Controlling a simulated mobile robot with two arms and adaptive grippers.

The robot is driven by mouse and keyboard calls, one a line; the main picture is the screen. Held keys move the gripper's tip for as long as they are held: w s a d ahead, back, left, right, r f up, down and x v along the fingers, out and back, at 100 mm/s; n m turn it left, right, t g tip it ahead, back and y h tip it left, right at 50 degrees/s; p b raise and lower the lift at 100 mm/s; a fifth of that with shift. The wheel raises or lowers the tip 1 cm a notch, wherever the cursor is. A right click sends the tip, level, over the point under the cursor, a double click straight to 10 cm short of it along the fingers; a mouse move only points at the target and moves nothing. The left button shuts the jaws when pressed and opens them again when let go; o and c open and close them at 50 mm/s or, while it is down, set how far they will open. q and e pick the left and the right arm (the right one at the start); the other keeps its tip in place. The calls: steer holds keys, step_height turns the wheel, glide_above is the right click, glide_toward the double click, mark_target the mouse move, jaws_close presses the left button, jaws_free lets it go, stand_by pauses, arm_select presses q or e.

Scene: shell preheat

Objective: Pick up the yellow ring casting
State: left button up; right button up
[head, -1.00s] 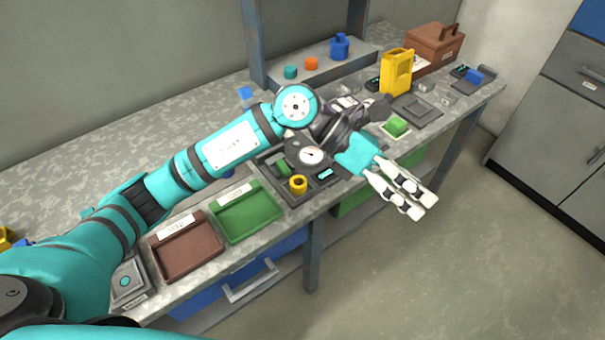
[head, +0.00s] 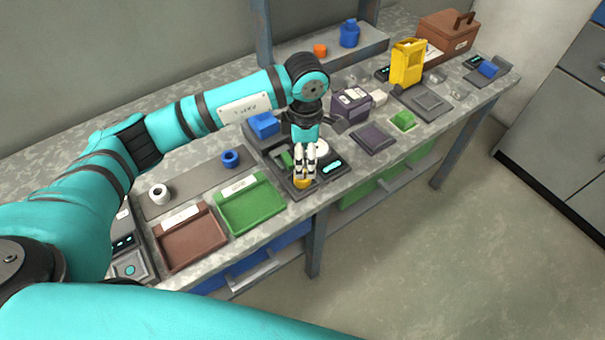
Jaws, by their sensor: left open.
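The yellow ring casting (head: 302,184) sits near the front edge of a dark fixture plate (head: 330,177) on the bench. My left gripper (head: 305,178) points down right above it, with its white fingers open and their tips at the ring. The fingers hide the upper part of the ring, and I cannot tell whether they touch it. My right gripper is not in view.
A green tray (head: 252,224) and a brown tray (head: 190,264) lie left of the fixture. A blue ring (head: 230,158) and a white ring (head: 158,194) stand behind them. A blue block (head: 263,125) is behind the fixture, and a yellow case (head: 407,64) stands at the back right.

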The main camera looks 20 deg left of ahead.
mark_target(305, 173)
arm_select(q)
steer(key=shift+f, duration=0.95)
steer(key=shift+d+f+p, duration=0.1)
steer(key=shift+f+p, duration=0.35)
steer(key=shift+f, duration=0.1)
steer(key=f, duration=0.1)
steer(key=f+p, duration=0.1)
steer(key=f, duration=0.1)
steer(key=shift+w+f, duration=0.2)
steer(key=shift+f, duration=0.5)
steer(key=c, duration=1.3)
steer(key=shift+r, duration=0.15)
